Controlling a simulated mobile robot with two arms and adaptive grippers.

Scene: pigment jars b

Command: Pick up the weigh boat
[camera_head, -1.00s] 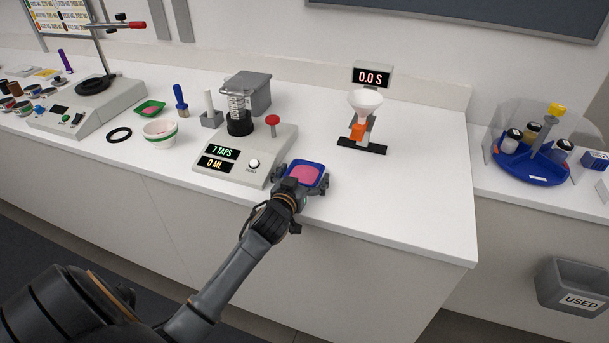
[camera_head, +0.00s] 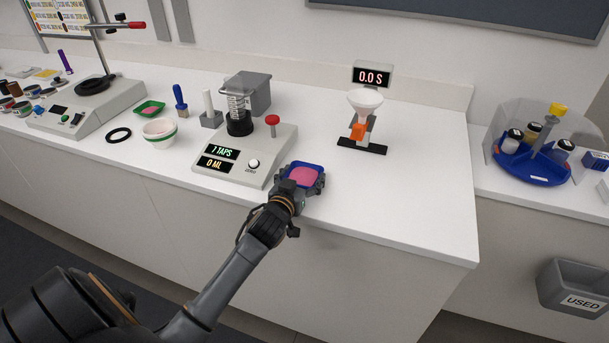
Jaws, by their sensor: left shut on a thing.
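The weigh boat (camera_head: 303,175) is a small blue square tray with pink powder in it. It is at the front part of the white counter, just right of the tapping device. My left gripper (camera_head: 300,184) comes from the front and is shut on the weigh boat, with its fingers at the boat's sides. I cannot tell whether the boat touches the counter or is slightly above it. A second, green boat (camera_head: 150,107) with pink powder lies further left. My right gripper is not in view.
The tapping device (camera_head: 237,165) with two displays stands close on the left. A funnel stand (camera_head: 362,145) with a 0.0 S display is behind to the right. A blue carousel with jars (camera_head: 532,167) and a grey USED bin (camera_head: 575,288) are far right. The counter's front right is clear.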

